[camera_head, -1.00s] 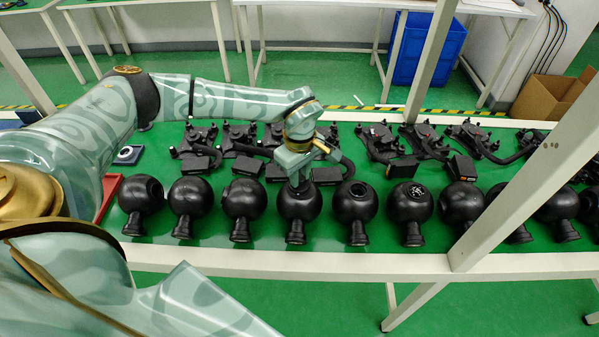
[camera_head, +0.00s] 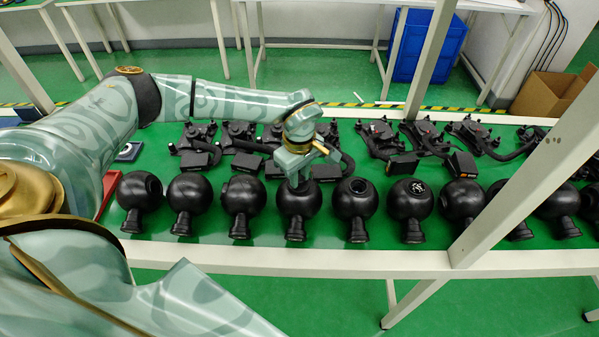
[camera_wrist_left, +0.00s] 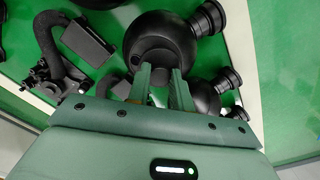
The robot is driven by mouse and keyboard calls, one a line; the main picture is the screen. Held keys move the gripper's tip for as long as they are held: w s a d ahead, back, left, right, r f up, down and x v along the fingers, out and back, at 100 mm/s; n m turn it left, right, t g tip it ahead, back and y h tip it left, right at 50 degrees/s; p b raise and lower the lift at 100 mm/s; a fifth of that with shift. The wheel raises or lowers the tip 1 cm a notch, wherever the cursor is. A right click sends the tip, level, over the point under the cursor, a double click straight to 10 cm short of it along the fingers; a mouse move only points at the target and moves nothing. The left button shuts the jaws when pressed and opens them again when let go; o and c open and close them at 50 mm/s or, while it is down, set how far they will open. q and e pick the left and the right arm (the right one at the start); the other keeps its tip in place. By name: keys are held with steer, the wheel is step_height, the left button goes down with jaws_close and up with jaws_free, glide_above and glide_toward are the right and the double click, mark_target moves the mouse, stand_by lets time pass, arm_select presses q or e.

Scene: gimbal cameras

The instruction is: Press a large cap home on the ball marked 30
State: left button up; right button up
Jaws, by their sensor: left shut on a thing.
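A row of black balls with short necks lies on the green table top (camera_head: 215,228). My left gripper (camera_head: 297,181) points down onto the top of one ball (camera_head: 297,205) near the middle of the row. In the left wrist view the fingers (camera_wrist_left: 162,82) are nearly together at a dark round face on that ball (camera_wrist_left: 185,35). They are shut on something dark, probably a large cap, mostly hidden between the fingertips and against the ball. I cannot read the number 30 on any ball. My right gripper is not in view.
Neighbouring balls stand close on both sides, one with an open hole (camera_head: 357,188) and one with a white mark (camera_head: 417,190). Black gimbal arms (camera_head: 240,135) lie behind. A red tray (camera_head: 108,192) is at left. A white post (camera_head: 540,175) crosses at right.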

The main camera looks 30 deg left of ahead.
arm_select(q)
steer(key=o, duration=1)
steer(key=shift+r, duration=0.15)
step_height(320, 180, up, 16)
steer(key=p, duration=0.2)
steer(key=shift+p, duration=0.4)
